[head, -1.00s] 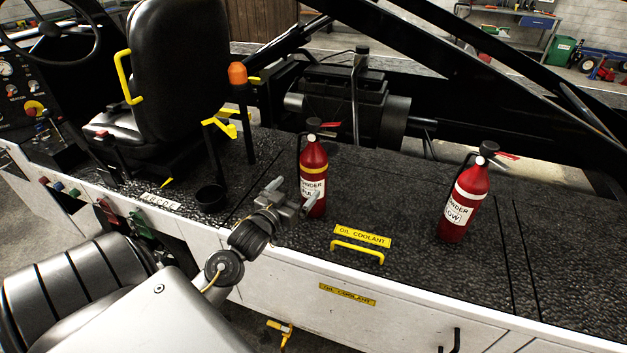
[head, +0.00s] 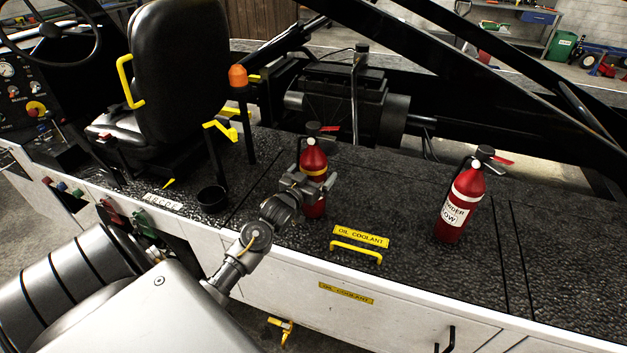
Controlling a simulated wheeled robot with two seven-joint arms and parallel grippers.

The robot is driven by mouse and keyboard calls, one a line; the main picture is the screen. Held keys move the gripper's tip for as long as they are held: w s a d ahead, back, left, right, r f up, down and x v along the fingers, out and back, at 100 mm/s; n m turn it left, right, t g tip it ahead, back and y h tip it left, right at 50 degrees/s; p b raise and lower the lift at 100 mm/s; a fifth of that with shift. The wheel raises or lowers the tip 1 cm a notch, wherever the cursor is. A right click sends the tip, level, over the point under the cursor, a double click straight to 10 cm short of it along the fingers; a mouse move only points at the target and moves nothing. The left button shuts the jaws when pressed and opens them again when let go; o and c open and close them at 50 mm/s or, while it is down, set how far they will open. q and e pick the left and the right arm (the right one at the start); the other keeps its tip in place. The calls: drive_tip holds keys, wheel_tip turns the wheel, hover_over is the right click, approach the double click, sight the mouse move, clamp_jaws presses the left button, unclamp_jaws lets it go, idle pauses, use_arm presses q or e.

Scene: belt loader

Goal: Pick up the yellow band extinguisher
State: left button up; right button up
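The yellow band extinguisher (head: 314,158) is a red bottle with a yellow ring and a black top. It stands upright on the dark textured deck. My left gripper (head: 312,181) is at its near side, at mid-body just below the yellow band. Its fingers are spread wider than the bottle, one on each side, and it hides the label. Whether a finger touches the bottle cannot be told. A second red extinguisher (head: 462,206) with a white band stands upright farther right. My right gripper is not in view.
A yellow handle (head: 356,250) and an oil coolant label (head: 361,237) lie on the deck in front. A black cup (head: 212,198), an orange beacon post (head: 239,78) and a black seat (head: 178,70) are to the left. Deck between the extinguishers is clear.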

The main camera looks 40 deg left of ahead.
use_arm(q)
drive_tip(key=c, duration=1.7)
drive_tip(key=shift+r, duration=0.15)
drive_tip(key=shift+c, duration=0.8)
drive_tip(key=shift+r, duration=0.1)
